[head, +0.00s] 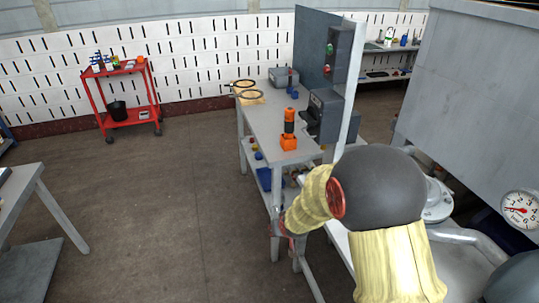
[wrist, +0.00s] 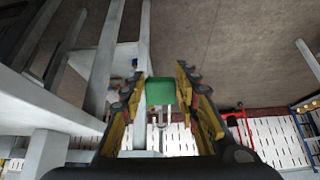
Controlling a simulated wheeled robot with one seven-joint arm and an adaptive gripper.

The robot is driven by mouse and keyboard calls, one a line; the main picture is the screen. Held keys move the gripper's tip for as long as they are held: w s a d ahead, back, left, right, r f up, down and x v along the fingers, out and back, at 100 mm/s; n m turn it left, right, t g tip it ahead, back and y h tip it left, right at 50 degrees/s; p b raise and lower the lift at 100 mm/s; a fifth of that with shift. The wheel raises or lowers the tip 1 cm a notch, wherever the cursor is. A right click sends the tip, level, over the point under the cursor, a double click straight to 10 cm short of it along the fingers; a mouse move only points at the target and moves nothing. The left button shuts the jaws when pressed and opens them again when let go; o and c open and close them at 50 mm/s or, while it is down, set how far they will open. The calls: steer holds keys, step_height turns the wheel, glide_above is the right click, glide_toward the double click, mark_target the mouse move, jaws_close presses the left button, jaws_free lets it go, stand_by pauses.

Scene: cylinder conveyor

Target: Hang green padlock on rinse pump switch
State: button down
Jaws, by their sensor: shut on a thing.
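My gripper (wrist: 160,82) is shut on the green padlock (wrist: 160,92), whose green body sits between the two yellow-and-black fingers in the wrist view. The padlock's metal shackle (wrist: 160,119) extends below the body in that picture. In the head view my gripper (head: 278,224) is partly hidden behind my arm, low beside the grey workbench, and the padlock cannot be made out there. I cannot identify the rinse pump switch.
The grey workbench (head: 262,122) holds an orange-and-black tool (head: 289,128), a grey box (head: 284,77) and a dark machine. A red cart (head: 128,113) stands at the back left. A large grey housing and pressure gauge (head: 519,210) are at right. Floor at left-centre is clear.

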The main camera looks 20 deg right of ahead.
steer(key=w+d+r+t, duration=0.2)
steer(key=w+r+t, duration=0.2)
steer(key=w+r, duration=0.5)
steer(key=w+r+t, duration=0.2)
steer(key=r+t, duration=0.1)
steer(key=r, duration=0.4)
steer(key=w+a+r+t+b, duration=0.1)
steer(key=w+r+t, duration=0.2)
steer(key=r, duration=0.5)
steer(key=shift+w+n+t, duration=0.3)
steer(key=shift+w+t, duration=0.05)
steer(key=shift+t, duration=0.15)
steer(key=shift+a+f, duration=0.1)
steer(key=shift+f, duration=0.1)
steer(key=d, duration=1)
steer(key=shift+b, duration=0.45)
steer(key=shift+d, duration=0.55)
steer(key=shift+d, duration=0.35)
steer(key=shift+d, duration=0.35)
